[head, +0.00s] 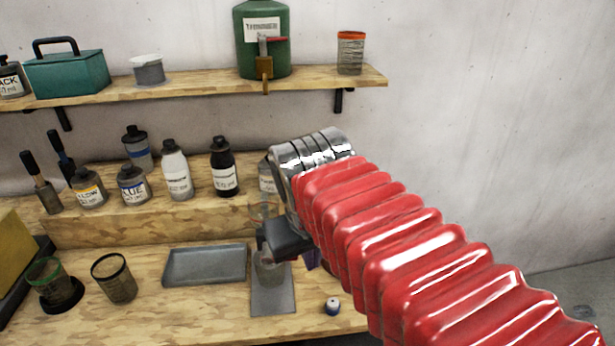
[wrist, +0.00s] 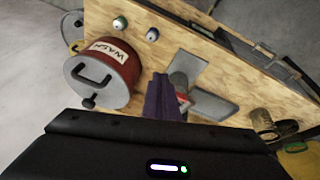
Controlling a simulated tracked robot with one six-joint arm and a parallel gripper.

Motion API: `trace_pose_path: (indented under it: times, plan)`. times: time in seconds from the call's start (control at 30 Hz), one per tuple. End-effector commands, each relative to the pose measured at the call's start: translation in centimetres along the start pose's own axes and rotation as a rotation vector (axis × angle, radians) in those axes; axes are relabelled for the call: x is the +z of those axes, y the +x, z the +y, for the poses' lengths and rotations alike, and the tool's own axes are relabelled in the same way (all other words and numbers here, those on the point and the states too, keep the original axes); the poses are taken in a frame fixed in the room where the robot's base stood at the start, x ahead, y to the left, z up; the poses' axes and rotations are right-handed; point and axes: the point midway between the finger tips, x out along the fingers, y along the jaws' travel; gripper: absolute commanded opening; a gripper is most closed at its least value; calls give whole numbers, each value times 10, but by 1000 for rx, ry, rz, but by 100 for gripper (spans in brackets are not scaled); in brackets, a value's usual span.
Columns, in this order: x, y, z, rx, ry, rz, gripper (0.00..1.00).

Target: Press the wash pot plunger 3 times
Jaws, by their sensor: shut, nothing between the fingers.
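The wash pot (wrist: 118,62) shows in the wrist view at upper left as a red can with a white WASH label. A grey lid with a black handle (wrist: 92,73) faces the camera, and a small black knob (wrist: 88,103) sits by its edge. I cannot tell which part is the plunger. In the head view the pot cannot be seen; my red-sleeved arm covers much of the right side. My gripper (wrist: 160,82) has purple fingers, shut and empty, to the right of the pot in the wrist view and apart from it.
A clear cup (head: 268,268) stands on a metal plate (head: 272,298) close by my gripper. A small white-and-blue item (head: 332,306) lies right of it. A grey tray (head: 205,265) and mesh-like cups (head: 115,280) are to the left. Several bottles stand on a step behind, under a shelf (head: 200,85).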

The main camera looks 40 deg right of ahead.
Motion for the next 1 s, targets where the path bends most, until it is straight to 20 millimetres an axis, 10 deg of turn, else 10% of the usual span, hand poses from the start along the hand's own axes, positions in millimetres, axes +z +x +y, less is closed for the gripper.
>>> trace_pose_path:
  times: [0.5,1.0]
  plan:
    - [21,9,-109,-221,-180,175,0]
    - [24,10,-116,-237,-188,187,0]
